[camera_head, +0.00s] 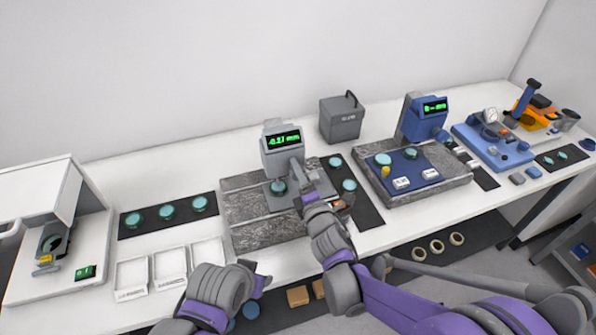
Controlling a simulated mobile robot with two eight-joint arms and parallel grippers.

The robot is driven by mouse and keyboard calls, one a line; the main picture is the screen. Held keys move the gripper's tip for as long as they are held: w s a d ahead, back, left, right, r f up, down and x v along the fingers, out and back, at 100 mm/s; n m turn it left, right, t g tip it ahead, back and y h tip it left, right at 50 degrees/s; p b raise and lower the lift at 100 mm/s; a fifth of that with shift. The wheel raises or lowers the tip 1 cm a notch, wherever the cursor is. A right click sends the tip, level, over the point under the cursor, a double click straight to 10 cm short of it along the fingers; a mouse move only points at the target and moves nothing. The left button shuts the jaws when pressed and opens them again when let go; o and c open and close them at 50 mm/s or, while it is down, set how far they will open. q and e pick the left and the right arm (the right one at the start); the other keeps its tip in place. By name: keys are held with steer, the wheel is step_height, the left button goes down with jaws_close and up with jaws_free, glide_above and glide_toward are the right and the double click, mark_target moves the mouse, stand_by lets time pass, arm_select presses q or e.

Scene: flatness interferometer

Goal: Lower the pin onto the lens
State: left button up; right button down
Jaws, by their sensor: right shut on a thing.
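The grey gauge (281,156) stands on a grey stone base (245,206), with a green display that seems to read about 4.21 mm. A teal lens (278,187) sits on the plate under the gauge head. The pin is too small to make out, so I cannot tell whether it touches the lens. My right gripper (299,182) is at the right side of the gauge, just right of the lens, and is shut on a small part there, seemingly the pin lever; its fingers hide the part. My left gripper (260,279) is low at the front table edge, apart from the gauge.
Several teal lenses lie on a dark mat (128,229) at left, above white trays (132,275). More lenses lie on a dark strip (368,214) right of the base. A blue gauge (424,118) stands further right. A grey box (342,120) is behind.

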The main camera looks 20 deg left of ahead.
steer(key=shift+n, duration=0.3)
steer(key=shift+c, duration=1.6)
jaws_free()
steer(key=b+v, duration=0.1)
steer(key=v, duration=0.9)
steer(key=shift+s+d+b, duration=0.3)
